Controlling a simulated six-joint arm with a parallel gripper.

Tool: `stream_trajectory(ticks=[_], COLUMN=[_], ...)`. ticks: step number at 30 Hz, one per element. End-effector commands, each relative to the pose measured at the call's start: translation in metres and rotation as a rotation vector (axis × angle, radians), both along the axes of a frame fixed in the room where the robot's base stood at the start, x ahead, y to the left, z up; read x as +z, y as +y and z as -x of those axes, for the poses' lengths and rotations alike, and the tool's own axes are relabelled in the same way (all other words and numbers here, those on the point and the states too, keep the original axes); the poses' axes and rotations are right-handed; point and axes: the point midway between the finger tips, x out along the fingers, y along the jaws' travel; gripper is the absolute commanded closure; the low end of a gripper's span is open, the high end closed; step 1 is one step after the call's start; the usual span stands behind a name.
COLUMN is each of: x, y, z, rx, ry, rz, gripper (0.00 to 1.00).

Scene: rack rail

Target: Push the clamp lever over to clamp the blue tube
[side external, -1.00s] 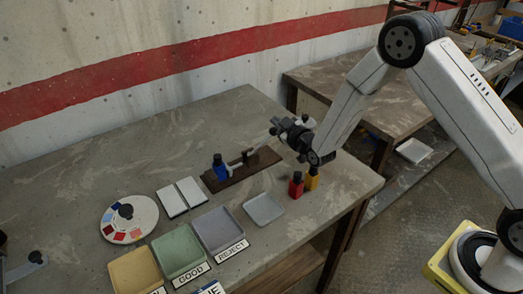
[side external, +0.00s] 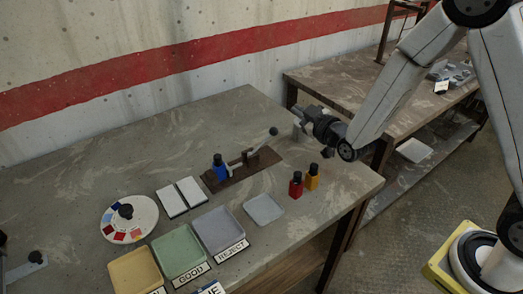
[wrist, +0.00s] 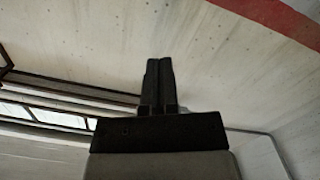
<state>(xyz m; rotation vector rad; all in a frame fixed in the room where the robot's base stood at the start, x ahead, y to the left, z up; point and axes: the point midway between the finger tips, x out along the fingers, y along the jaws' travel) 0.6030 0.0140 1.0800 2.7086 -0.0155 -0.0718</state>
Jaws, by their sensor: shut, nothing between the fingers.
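The blue tube (side external: 220,171), with a black cap, stands upright at the left end of a dark brown rail (side external: 235,178) on the table. The clamp (side external: 249,158) sits on the rail to its right. Its lever (side external: 262,143) slants up and to the right, away from the tube, and ends in a black knob (side external: 273,131). My gripper (side external: 303,113) is shut and empty, to the right of the knob and apart from it. In the wrist view, the two dark fingers (wrist: 159,66) lie together, with only the wall and background beyond them.
A grey object (side external: 299,132) shows just below my gripper.

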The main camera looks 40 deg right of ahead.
Motion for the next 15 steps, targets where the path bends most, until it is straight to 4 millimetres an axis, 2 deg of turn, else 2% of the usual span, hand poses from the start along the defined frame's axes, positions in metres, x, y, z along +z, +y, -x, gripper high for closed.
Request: stream_trajectory(ticks=[9,15], x=[0.017,0.024], y=[-0.001,-0.001], z=[0.038,0.052], rx=[0.000,0.000], ry=[-0.001,-0.001], rz=[0.000,0.000], gripper=[1.00,1.00])
